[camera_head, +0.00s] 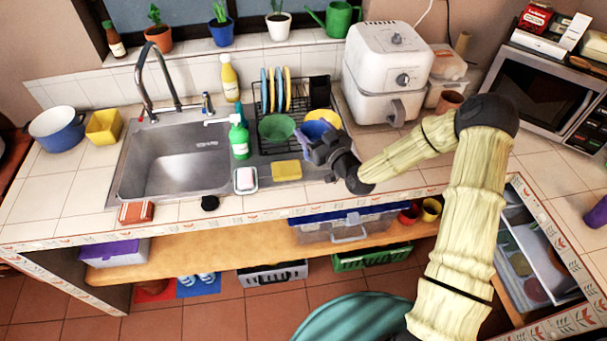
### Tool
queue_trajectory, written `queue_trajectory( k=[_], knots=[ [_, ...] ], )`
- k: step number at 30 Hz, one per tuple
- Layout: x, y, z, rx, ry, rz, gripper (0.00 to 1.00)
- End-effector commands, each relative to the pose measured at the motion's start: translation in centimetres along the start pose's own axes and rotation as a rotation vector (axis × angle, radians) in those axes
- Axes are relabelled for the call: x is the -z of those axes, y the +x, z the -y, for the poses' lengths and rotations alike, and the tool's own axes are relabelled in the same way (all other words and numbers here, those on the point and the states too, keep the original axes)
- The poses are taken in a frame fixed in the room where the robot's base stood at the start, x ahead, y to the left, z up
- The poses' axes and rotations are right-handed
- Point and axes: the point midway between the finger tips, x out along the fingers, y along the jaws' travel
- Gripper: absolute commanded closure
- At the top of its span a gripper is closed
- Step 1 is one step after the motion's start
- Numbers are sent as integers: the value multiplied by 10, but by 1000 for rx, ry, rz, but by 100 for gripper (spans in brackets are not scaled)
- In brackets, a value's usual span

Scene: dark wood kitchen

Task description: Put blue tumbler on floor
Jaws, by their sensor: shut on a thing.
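My gripper (317,146) is above the drying area at the right of the sink, at the end of my arm reaching in from the right. It is shut on a blue tumbler (307,134), which shows only in part beside the dark fingers. The tumbler is next to a green bowl (277,128) and in front of a yellow and blue dish in the rack. I cannot tell whether the tumbler touches the drainboard. The tiled floor (215,312) shows below the counter.
A green soap bottle (239,138), a yellow sponge (286,171) and a dish rack (266,106) are close to my gripper. A white air fryer (386,75) stands behind my arm. The shelf under the counter holds a clear bin (350,229). A purple cup (597,213) is at the right edge.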

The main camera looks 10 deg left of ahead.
Motion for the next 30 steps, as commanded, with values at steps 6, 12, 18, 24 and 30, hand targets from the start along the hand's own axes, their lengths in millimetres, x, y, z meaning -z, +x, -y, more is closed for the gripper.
queue_trajectory(
  k=[6,12,18,24,30],
  knots=[
    [-2,0,0,0,1,0,72],
    [-23,0,0,0,3,3,72],
    [-51,0,0,-1,2,2,72],
    [-58,0,0,0,-1,-1,72],
    [-59,0,0,0,0,-1,72]
  ],
)
